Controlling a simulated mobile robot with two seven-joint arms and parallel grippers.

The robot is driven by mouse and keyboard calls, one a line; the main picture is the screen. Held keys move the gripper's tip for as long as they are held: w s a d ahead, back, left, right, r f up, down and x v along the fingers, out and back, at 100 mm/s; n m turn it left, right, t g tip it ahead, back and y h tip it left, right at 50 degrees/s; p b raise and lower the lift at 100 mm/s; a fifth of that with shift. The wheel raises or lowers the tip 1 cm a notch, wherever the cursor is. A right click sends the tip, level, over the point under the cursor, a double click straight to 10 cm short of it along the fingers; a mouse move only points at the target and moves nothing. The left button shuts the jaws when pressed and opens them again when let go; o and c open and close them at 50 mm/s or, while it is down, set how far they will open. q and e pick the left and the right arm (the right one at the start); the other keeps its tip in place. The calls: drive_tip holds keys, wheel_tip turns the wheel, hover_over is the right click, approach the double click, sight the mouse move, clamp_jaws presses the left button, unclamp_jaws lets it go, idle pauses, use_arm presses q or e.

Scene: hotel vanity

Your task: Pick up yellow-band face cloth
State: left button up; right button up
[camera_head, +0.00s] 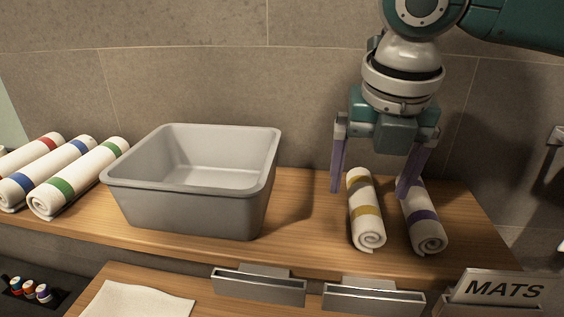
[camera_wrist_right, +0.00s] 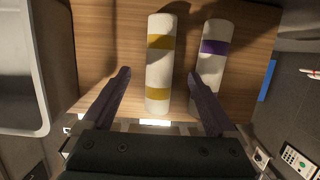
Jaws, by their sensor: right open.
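The yellow-band face cloth (camera_head: 366,208) is a rolled white cloth with yellow bands, lying on the wooden shelf right of the grey bin. In the right wrist view the same yellow-band cloth (camera_wrist_right: 160,62) lies between the finger lines. My right gripper (camera_head: 372,190) is open and empty, pointing down, with one finger left of the yellow-band cloth and the other at its right, by the purple-band cloth. The right gripper also shows in the wrist view (camera_wrist_right: 158,88). Whether the fingertips are level with the cloth is hard to tell. My left gripper is not in view.
A purple-band cloth (camera_head: 424,222) lies close to the right, partly behind the right finger. A grey bin (camera_head: 188,205) stands left on the shelf (camera_head: 305,240). Rolled cloths with green (camera_head: 78,178), blue (camera_head: 45,172) and red bands (camera_head: 30,154) lie at far left. A MATS sign (camera_head: 503,289) stands lower right.

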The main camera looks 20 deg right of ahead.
sight(368, 193)
drive_tip(key=shift+x, duration=1.5)
drive_tip(key=c, duration=1.4)
